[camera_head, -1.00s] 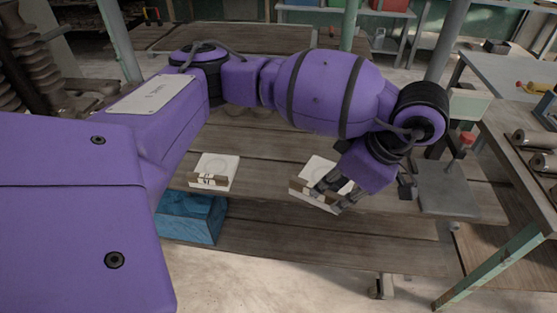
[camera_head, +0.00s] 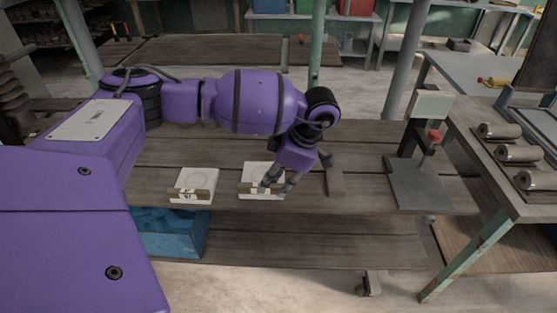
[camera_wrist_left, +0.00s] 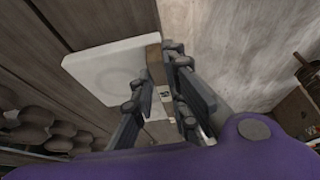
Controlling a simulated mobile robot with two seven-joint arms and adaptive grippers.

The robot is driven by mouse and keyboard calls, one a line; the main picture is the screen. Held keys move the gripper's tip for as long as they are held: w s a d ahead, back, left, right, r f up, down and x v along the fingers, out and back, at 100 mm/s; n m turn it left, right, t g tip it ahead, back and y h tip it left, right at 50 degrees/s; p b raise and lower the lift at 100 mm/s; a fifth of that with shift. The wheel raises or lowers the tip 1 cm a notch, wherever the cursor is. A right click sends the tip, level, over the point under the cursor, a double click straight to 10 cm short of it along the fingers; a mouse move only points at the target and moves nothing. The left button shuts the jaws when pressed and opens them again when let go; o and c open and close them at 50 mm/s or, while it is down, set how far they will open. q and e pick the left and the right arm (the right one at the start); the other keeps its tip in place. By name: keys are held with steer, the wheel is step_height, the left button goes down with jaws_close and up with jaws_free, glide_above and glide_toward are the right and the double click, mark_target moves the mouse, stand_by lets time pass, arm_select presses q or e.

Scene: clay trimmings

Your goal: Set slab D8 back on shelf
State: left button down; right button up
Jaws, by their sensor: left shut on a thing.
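My left gripper (camera_head: 278,187) is shut on a white square slab (camera_head: 256,170) with a brown label strip on its front edge. The label's text is too small to read in the head view. In the left wrist view the fingers (camera_wrist_left: 165,95) grip the brown strip, and the slab (camera_wrist_left: 105,62) reaches out to the left. The slab is over the front part of the wooden shelf (camera_head: 235,146); I cannot tell whether it touches the boards. A second similar slab (camera_head: 197,179) lies on the shelf to its left, a gap between them. My right gripper is not in view.
A brown block (camera_head: 334,180) lies right of the gripper. A grey stand with a red knob (camera_head: 435,137) is at the shelf's right end. A blue crate (camera_head: 172,232) sits below on the left. Rolls (camera_head: 518,153) lie on the right table.

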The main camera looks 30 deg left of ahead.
arm_select(q)
steer(key=shift+w+a+f, duration=0.1)
steer(key=shift+a+f, duration=0.3)
steer(key=shift+f, duration=0.05)
steer(key=f, duration=0.3)
steer(key=shift+w+a+f, duration=0.1)
steer(key=shift+a+f, duration=0.1)
steer(key=shift+f, duration=0.2)
steer(key=c, duration=1.7)
jaws_free()
steer(key=shift+r, duration=0.1)
